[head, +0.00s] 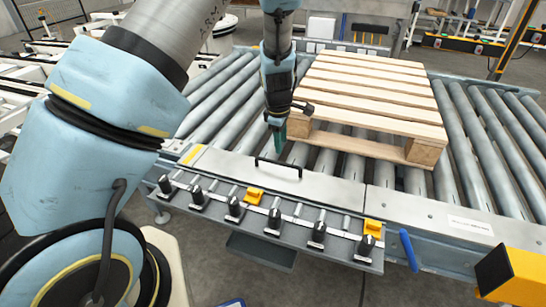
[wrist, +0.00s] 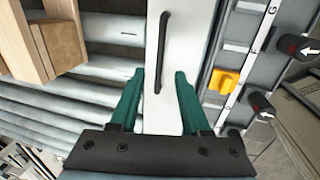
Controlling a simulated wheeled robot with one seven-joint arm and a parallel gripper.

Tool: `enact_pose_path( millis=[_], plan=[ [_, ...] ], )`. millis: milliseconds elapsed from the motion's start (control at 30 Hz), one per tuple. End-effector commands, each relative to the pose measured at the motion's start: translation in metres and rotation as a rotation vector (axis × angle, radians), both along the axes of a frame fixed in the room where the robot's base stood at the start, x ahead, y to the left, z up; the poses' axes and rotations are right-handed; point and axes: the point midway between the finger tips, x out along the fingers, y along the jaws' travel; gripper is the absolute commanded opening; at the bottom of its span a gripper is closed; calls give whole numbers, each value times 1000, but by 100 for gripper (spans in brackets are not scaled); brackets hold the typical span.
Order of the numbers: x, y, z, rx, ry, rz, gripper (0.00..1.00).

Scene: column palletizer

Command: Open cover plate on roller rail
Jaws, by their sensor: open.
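The cover plate (head: 320,182) is a long light-grey metal plate along the front rail of the roller conveyor, and it lies flat. Its black bar handle (head: 278,168) stands up from the top. In the wrist view the plate (wrist: 186,60) runs up the middle, with the handle (wrist: 162,50) along it. My gripper (head: 280,140) is above the rail, just behind the handle in the head view. In the wrist view its green fingers (wrist: 157,74) are apart and empty, with the handle's near end between the tips. I cannot tell the height gap between fingertips and handle.
A wooden pallet (head: 370,95) lies on the rollers (head: 490,130) behind the plate, close to my gripper. A front panel carries several black knobs (head: 317,235) and yellow blocks (head: 253,196). A yellow and black device (head: 520,275) is at the lower right.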

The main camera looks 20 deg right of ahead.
Motion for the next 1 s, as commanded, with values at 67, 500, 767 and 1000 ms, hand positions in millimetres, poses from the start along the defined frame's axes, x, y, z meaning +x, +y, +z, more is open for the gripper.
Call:
enact_pose_path(
  millis=[67,500,767,1000],
  plan=[
    [2,0,-14,2,3,3,47],
    [12,-10,-83,2,1,-1,47],
    [13,-11,-91,1,1,-1,47],
    [13,-11,-91,1,1,-1,38]
  ],
)
